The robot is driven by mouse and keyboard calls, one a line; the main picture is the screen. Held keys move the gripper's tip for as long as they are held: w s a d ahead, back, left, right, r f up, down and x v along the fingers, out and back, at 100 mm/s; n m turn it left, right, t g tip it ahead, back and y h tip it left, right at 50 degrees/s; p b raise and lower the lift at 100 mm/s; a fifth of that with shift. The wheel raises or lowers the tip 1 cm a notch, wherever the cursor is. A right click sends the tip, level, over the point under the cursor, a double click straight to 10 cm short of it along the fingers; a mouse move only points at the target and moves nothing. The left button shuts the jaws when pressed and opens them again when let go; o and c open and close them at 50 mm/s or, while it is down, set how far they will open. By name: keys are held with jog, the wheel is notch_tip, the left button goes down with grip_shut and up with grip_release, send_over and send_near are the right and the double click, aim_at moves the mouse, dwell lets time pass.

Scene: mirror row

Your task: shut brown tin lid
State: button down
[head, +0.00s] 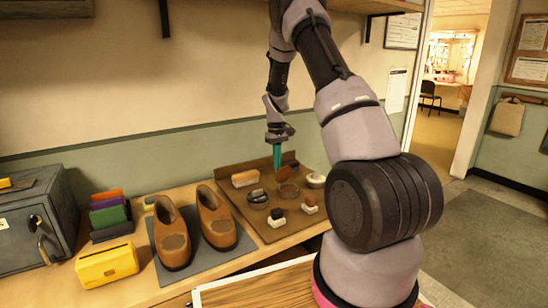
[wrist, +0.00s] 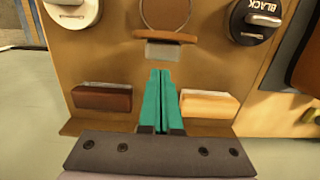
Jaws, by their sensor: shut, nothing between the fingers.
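The brown tin (head: 289,191) stands open on the brown tray (head: 238,205) in the head view. Its round brown lid (head: 283,174) stands raised at the tin's back edge. In the wrist view the lid (wrist: 166,37) shows nearly edge-on, with the tin's rim (wrist: 165,14) beyond it and a pale grey piece just below it. My gripper (head: 277,166) points down, its teal fingers just behind and above the lid. In the wrist view the fingers (wrist: 161,73) are together and empty, close below the lid; I cannot tell whether they touch it.
A tin marked BLACK (wrist: 260,18) and another round tin (head: 315,180) flank the brown tin. A dark brush (wrist: 103,97) and a light brush (wrist: 208,106) lie either side of the fingers. Brown shoes (head: 216,217) stand on a mat to the left.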

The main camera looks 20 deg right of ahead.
aim_at(284, 171)
jog(key=shift+s+d+r, duration=0.1)
jog(key=shift+s+r, duration=0.1)
jog(key=shift+s, duration=0.45)
dwell(0.5)
jog(key=shift+s+d+r, duration=0.15)
jog(key=shift+s, duration=0.4)
jog(key=shift+s+d+r+t, duration=0.1)
jog(key=shift+s+d+t, duration=0.1)
jog(key=shift+s+t, duration=0.6)
jog(key=shift+s, duration=0.15)
jog(key=shift+s+d+t+y, duration=0.2)
jog(key=shift+s+t+y, duration=0.1)
jog(key=shift+s+t, duration=0.5)
jog(key=shift+s+f, duration=0.3)
jog(key=shift+s, duration=0.25)
jog(key=shift+s+d+f, duration=0.15)
jog(key=shift+s+f, duration=0.3)
jog(key=shift+s, duration=0.35)
jog(key=shift+s+d+f, duration=0.25)
jog(key=shift+s+f, duration=0.7)
jog(key=shift+s, duration=0.05)
